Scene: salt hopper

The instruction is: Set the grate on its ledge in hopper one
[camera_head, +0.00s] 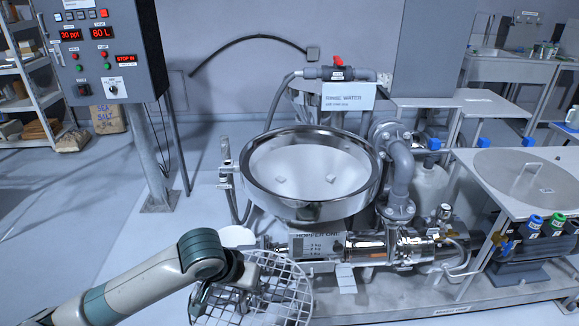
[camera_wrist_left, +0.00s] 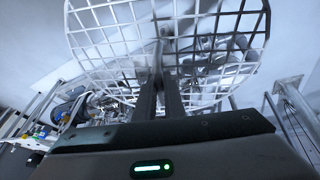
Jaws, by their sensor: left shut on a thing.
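The grate (camera_head: 268,291) is a round, light-coloured wire grid. My left gripper (camera_head: 232,277) is shut on it and holds it in front of and below hopper one, left of the picture's middle. In the left wrist view the grate (camera_wrist_left: 112,40) spreads beyond the closed fingers (camera_wrist_left: 168,88). Hopper one (camera_head: 310,214) is a shiny steel bowl with a wide rim, above a label reading "HOPPER ONE". White material and two small pale lumps show inside it. No grate is seen in the bowl, and I cannot make out the ledge. My right gripper is not in view.
A control panel (camera_head: 100,50) on a post stands at the left. A rinse-water pipe with a red valve (camera_head: 338,61) runs behind the hopper. Grey piping (camera_head: 401,170) rises close to its right rim. A steel table with a round lid (camera_head: 525,178) stands further right.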

